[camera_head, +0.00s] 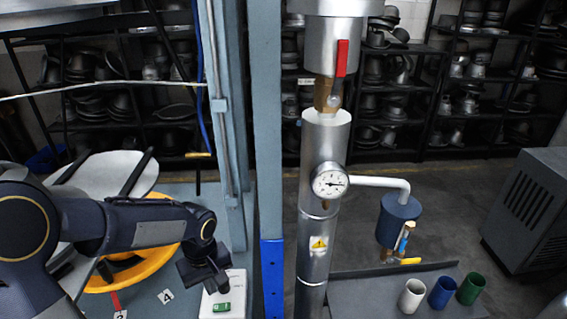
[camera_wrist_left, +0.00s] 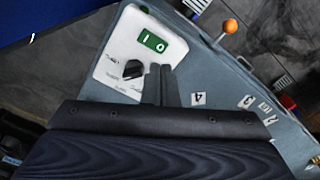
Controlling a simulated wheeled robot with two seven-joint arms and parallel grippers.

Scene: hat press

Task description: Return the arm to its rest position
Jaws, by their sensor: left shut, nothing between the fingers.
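My left arm comes in from the left in the head view, and its gripper (camera_head: 207,283) is low over the left edge of a white control box (camera_head: 236,288). In the left wrist view the shut fingers (camera_wrist_left: 161,84) hold nothing and cover part of the same white box (camera_wrist_left: 118,58). The box has a green I/O switch (camera_wrist_left: 152,41) and a black knob (camera_wrist_left: 133,69). Whether the fingers touch the box cannot be told. My right gripper is not in view.
A yellow ring (camera_head: 150,262) stands under my left arm. A blue-grey post (camera_head: 268,130) and a steel pipe with a gauge (camera_head: 329,181) rise right of the gripper. White, blue and green cups (camera_head: 442,292) stand at right. An orange-knobbed lever (camera_wrist_left: 230,26) shows beyond the box.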

